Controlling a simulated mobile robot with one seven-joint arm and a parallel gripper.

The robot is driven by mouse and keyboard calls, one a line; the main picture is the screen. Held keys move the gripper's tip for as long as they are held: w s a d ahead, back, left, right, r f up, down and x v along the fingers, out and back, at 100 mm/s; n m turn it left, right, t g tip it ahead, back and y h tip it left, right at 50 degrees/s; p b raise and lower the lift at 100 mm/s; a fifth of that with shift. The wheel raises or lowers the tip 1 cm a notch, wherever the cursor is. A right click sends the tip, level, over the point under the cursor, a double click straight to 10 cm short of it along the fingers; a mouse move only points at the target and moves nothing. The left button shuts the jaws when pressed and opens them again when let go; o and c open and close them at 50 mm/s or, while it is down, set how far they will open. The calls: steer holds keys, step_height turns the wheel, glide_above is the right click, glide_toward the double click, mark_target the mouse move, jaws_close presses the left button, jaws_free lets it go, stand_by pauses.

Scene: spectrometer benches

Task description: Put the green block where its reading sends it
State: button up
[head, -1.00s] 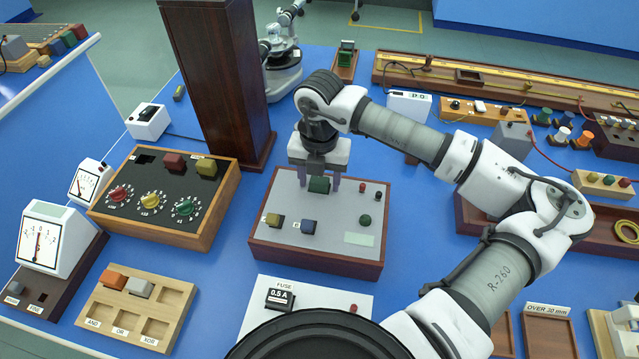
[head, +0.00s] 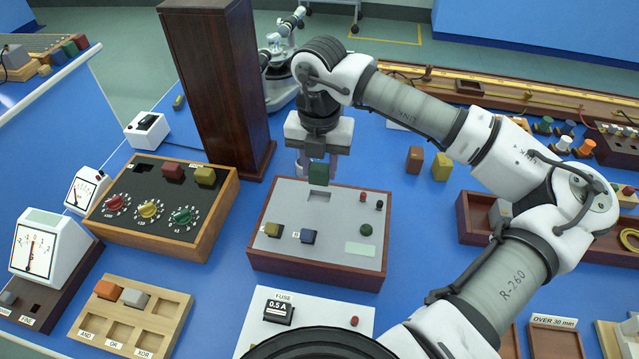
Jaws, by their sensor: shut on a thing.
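The green block (head: 319,174) is between the fingers of my gripper (head: 319,170), which is shut on it. It hangs at the rear edge of the grey-topped wooden box (head: 325,203), seemingly clear of its top.
A tall dark wooden column (head: 220,90) stands behind left of my gripper. A three-knob box (head: 165,208), a labelled wooden tray (head: 130,320) and a fuse panel (head: 330,318) surround the grey box. Brown (head: 415,160) and yellow (head: 441,167) blocks stand at right, beside blue bench space.

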mark_target(319, 167)
step_height(319, 167, up, 15)
steer(key=b, duration=0.1)
steer(key=shift+b, duration=0.3)
stand_by(0.6)
